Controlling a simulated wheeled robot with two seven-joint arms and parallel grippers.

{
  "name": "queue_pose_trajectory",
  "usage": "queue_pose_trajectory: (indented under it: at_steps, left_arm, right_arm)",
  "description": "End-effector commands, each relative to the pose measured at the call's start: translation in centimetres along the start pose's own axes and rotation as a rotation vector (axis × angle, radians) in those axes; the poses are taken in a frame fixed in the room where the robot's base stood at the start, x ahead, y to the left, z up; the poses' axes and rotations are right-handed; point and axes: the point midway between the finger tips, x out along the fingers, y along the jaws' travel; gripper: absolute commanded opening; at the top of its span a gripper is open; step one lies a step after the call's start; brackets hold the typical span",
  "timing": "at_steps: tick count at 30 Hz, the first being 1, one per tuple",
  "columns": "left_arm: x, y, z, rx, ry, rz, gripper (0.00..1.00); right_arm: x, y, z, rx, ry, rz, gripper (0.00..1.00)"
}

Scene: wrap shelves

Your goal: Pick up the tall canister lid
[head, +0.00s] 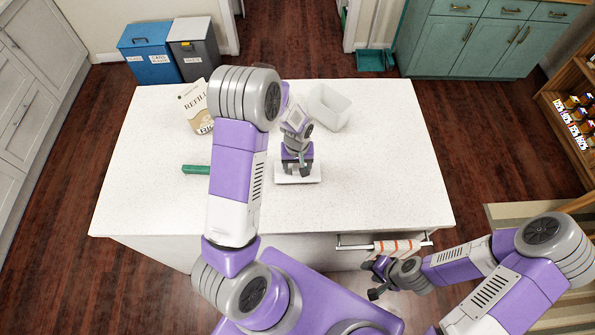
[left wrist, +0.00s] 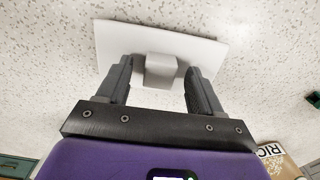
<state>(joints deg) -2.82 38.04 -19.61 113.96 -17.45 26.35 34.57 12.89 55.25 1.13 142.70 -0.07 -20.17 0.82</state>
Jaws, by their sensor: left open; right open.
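The canister lid (head: 310,179) is a flat white rectangular plate lying on the pale counter. In the left wrist view the lid (left wrist: 112,42) shows a raised square knob (left wrist: 160,66) in its middle. My left gripper (head: 297,168) is over the lid, pointing down. In the left wrist view its two fingers (left wrist: 159,72) are open, one on each side of the knob, with gaps visible. My right gripper (head: 372,278) is open and empty, low in front of the counter near the towel rail. A white open canister (head: 329,107) stands behind the lid, to the right.
A refill carton (head: 196,106) stands at the back left of the counter (head: 390,150), partly behind my left arm. A green object (head: 195,169) lies left of that arm. A striped towel (head: 397,246) hangs on the front rail. The counter's right side is clear.

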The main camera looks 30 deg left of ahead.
Motion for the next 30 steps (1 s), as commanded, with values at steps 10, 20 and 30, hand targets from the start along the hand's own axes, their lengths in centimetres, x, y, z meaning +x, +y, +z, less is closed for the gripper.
queue_pose_trajectory:
  at_steps: [10,20,30]
  left_arm:
    - [0.1,0.0,0.0,0.0,0.001,0.001,0.48]
    - [0.0,0.0,0.0,0.0,0.001,0.001,0.03]
    - [-1.8,0.1,-0.1,0.0,0.005,0.003,0.03]
  right_arm:
    - [0.0,0.0,0.0,0.0,0.0,0.0,0.43]
    - [0.0,0.0,0.0,0.0,0.0,0.0,0.43]
    - [0.0,0.0,0.0,0.0,0.0,0.0,0.43]
